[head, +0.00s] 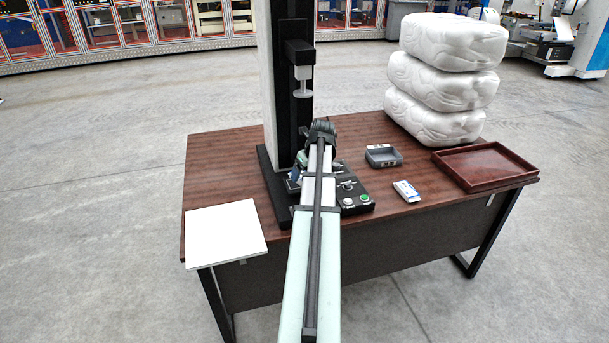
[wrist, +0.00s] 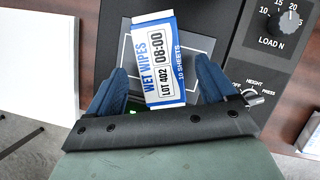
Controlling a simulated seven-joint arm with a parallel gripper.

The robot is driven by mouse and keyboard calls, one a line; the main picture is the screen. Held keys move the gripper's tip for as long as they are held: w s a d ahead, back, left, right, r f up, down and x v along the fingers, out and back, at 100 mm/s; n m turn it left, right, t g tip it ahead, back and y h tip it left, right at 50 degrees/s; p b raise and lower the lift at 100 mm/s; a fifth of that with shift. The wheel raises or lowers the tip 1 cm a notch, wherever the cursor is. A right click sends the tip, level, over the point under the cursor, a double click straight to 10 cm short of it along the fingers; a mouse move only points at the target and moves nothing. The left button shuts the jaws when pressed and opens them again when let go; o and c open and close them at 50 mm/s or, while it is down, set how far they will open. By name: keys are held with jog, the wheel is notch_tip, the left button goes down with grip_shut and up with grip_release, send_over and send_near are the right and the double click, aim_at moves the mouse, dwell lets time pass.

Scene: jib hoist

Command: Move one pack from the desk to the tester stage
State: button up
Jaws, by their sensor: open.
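A white and blue wet wipes pack (wrist: 160,62) lies slightly turned over the outlined grey square of the tester stage (wrist: 203,45). It appears to rest flat there. My gripper (wrist: 163,70) is open, with one blue finger on each side of the pack's near half. The right finger is close to the pack's edge; I cannot tell if it touches. In the head view my arm hides most of the stage and the gripper. Another pack (head: 407,191) lies on the desk (head: 400,228) to the right of the tester; its corner shows in the wrist view (wrist: 310,138).
The tester's press head (head: 303,85) hangs from its column above the stage. The control panel (head: 352,193) has knobs and a green button. A small grey tray (head: 383,155), a brown tray (head: 482,183), a white board (head: 224,232) and stacked white bundles (head: 440,115) are on the desk.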

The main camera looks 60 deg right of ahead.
jog(key=v, duration=1)
